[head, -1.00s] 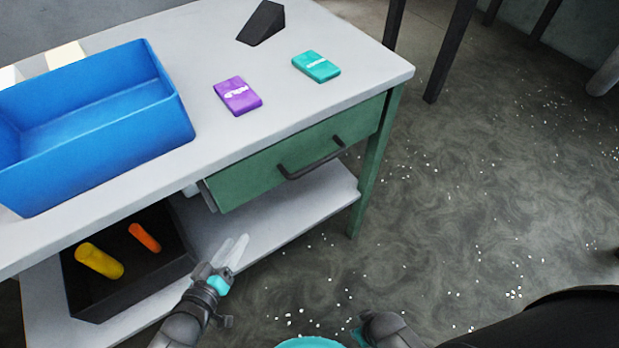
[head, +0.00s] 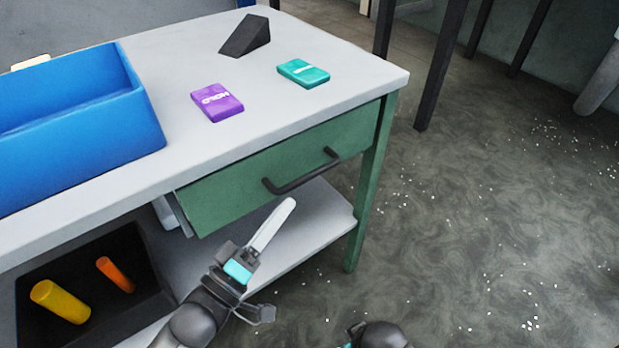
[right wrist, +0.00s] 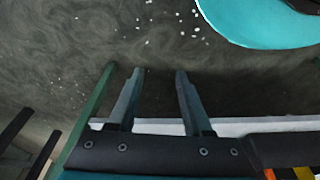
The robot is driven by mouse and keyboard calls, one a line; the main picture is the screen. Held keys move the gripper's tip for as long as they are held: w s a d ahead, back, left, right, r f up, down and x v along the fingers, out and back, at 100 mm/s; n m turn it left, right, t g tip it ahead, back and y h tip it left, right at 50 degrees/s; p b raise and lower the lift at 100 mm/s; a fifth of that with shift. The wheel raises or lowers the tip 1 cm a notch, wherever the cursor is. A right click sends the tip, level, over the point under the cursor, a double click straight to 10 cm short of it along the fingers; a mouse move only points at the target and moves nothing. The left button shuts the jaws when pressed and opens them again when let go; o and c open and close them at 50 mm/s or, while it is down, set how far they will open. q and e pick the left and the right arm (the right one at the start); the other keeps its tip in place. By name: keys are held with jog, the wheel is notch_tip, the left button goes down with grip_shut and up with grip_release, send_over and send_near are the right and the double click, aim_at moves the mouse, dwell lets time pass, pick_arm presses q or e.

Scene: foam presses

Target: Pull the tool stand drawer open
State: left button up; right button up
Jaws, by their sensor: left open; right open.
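The tool stand drawer (head: 235,192) has a green front and sits under the pale top at the stand's right end. Its dark bar handle (head: 300,174) runs across the front. A narrow strip of the drawer's side shows at its left end. My left gripper (head: 275,222) is below and in front of the handle, apart from it, pointing up towards it; it is open and empty, though its fingers overlap in this view. My right gripper (right wrist: 155,85) is open and empty in the right wrist view, over the dark floor, with its fingertips apart.
On the stand top (head: 190,150) are a blue bin (head: 90,165), a purple block (head: 217,103), a teal block (head: 303,73) and a dark wedge (head: 246,36). The lower shelf (head: 315,215) holds a black tray (head: 140,270) with yellow and orange cylinders.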

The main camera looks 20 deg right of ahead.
aim_at(309, 173)
pick_arm(q)
jog(key=b+x, duration=0.2)
jog(key=x, duration=0.6)
jog(key=shift+w, duration=0.15)
jog(key=shift+w+d+r+b, duration=0.15)
jog(key=shift+w+d+b, duration=0.2)
jog(key=shift+d, duration=0.15)
pick_arm(e)
notch_tip(309, 173, up, 6)
jog(key=w+t, duration=0.1)
jog(key=w, duration=0.1)
jog(key=shift+w+a+f, duration=0.15)
jog(key=shift+w+f, duration=0.05)
jog(key=shift+w, duration=0.05)
pick_arm(q)
grip_shut()
